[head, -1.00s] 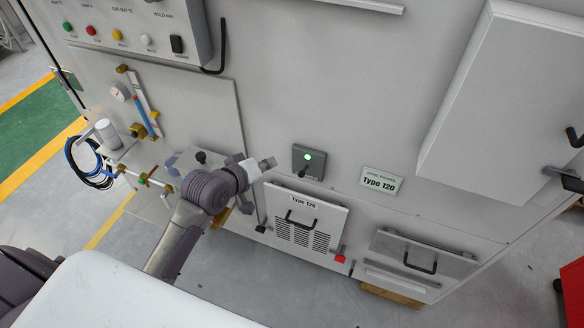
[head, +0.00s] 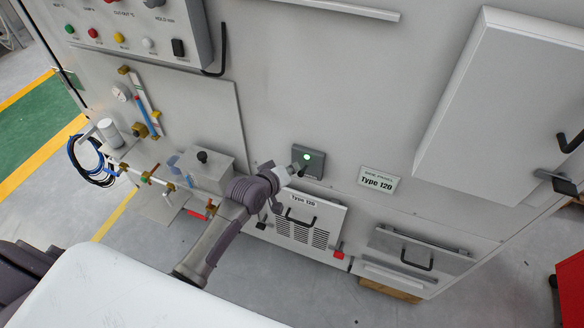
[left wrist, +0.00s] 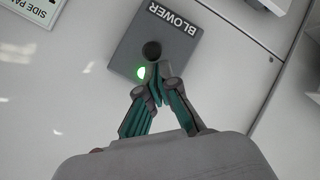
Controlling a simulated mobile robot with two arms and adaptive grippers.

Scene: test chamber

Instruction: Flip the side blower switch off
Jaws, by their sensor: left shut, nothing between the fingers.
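The side blower switch is a dark grey box (head: 316,169) on the pale cabinet wall, with a lit green lamp (head: 308,156). The left wrist view shows the same box (left wrist: 124,62), labelled BLOWER, with a dark round knob end (left wrist: 151,50) and the green lamp (left wrist: 141,73). My left gripper (head: 297,168) is at the box's left edge in the head view. In the left wrist view its fingertips (left wrist: 157,76) are together and empty, over the box beside the lamp and just short of the knob. I cannot tell whether they touch it. My right gripper is not in view.
Below is a vented panel (head: 303,226) with a black handle. A grey box with a black knob (head: 204,170) projects left of my arm. A large white cabinet box (head: 500,100) juts out at right.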

